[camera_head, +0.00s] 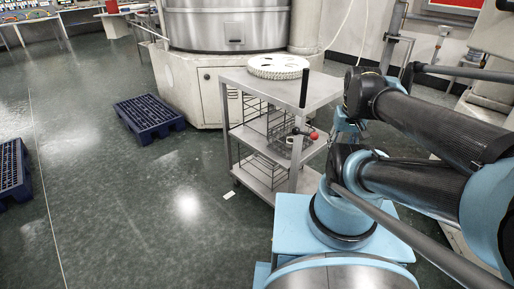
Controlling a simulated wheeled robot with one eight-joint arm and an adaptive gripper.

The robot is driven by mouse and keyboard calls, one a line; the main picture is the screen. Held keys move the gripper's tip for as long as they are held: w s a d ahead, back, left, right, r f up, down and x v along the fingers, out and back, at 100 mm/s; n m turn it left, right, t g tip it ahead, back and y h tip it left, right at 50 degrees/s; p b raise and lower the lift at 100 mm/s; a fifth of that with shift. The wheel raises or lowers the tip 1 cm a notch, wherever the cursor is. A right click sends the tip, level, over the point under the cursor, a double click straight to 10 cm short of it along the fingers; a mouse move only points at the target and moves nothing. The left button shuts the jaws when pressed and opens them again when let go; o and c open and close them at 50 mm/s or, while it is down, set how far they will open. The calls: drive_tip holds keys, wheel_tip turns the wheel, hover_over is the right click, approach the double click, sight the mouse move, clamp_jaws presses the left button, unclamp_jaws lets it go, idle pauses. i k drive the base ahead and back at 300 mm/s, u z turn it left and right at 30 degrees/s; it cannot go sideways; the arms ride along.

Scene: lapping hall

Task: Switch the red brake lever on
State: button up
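A red ball knob (314,135), which looks like the end of the red brake lever, shows at the front post of a grey metal trolley (280,86). Its short arm runs left to a dark pivot on the post, and it points to the right, roughly level. My arm comes in from the right, and its folded joints are just right of the knob, apart from it in the picture. My gripper cannot be made out clearly among the dark and light blue arm parts, so its opening and contents are unclear.
The trolley has an upright black handle (304,88), a white toothed disc (278,67) on top and wire racks below. A large machine (225,25) stands behind it. A blue pallet (149,118) lies to the left.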

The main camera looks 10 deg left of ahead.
sight(305, 134)
drive_tip(key=u, duration=0.7)
drive_tip(key=k, duration=0.75)
drive_tip(key=z, duration=0.25)
